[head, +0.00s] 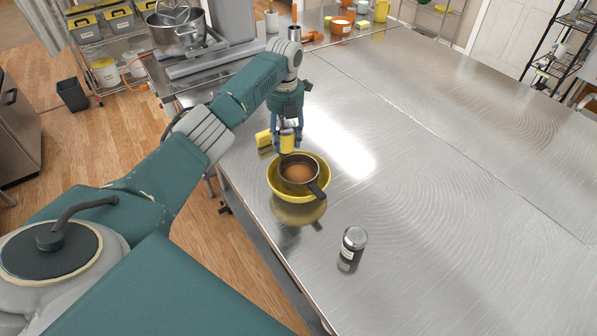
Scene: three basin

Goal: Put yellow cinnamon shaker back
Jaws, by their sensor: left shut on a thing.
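My left gripper (287,143) points down near the left edge of the steel table. It is shut on the yellow cinnamon shaker (287,139), which has a pale label and sits between the fingers. The shaker is just behind a yellow bowl (273,186) with a dark-handled pan (299,172) in it. Brown contents show in the pan. I cannot tell whether the shaker touches the table or the bowl's rim. My right gripper is not in view.
A dark shaker with a metal lid (353,243) stands at the front of the table (440,200). A small yellow block (263,138) lies left of my gripper. A large mixer (178,30) stands at the back left. The table's middle and right are clear.

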